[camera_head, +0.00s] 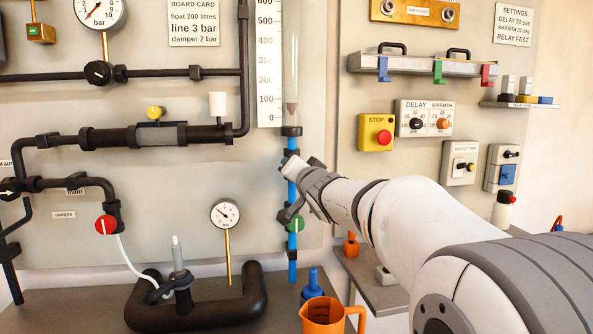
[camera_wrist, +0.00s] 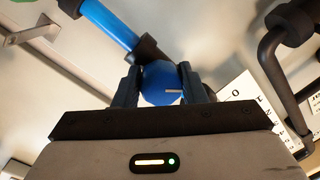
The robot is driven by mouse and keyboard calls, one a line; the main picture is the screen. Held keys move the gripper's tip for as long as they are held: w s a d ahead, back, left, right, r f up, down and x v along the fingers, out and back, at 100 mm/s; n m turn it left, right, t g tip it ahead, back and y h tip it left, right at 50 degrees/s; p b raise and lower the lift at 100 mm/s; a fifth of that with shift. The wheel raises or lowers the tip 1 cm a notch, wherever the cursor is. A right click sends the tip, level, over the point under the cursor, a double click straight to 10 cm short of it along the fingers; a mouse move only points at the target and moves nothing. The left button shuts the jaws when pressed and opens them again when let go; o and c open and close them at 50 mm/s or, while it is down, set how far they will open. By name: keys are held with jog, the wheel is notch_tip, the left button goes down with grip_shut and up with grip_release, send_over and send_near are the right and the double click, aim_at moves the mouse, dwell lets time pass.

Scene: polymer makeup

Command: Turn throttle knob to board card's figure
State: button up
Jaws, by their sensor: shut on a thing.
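The throttle knob (camera_wrist: 158,76) is round and blue, with a white line lying nearly level in the wrist view. My gripper (camera_wrist: 161,88) is shut on it, one finger at each side. In the head view my gripper (camera_head: 287,163) is at the blue tube below the flow scale, and it hides the knob. The board card (camera_head: 194,23) reads float 200 litres, line 3 bar, damper 2 bar. The flow scale (camera_head: 268,60) runs from 0 to 600. The dark float (camera_head: 291,109) sits low in the clear tube, between the 0 and 100 marks.
A green knob (camera_head: 296,224) is just below my gripper on the same blue tube. An orange jug (camera_head: 325,316) and a blue bottle (camera_head: 312,284) stand beneath. A stop button (camera_head: 383,137) is right.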

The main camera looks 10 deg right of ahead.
jog(key=shift+n, duration=0.3)
jog(key=shift+r+n+p, duration=0.1)
jog(key=shift+n+p, duration=0.4)
jog(key=shift+n, duration=0.4)
jog(key=n, duration=0.3)
jog(key=shift+g, duration=0.3)
jog(key=n+h, duration=0.1)
jog(key=n, duration=0.4)
jog(key=shift+d+n+b, duration=0.1)
jog(key=shift+n+b, duration=0.2)
jog(key=shift+b, duration=0.1)
jog(key=o, duration=1)
jog(key=shift+c, duration=0.2)
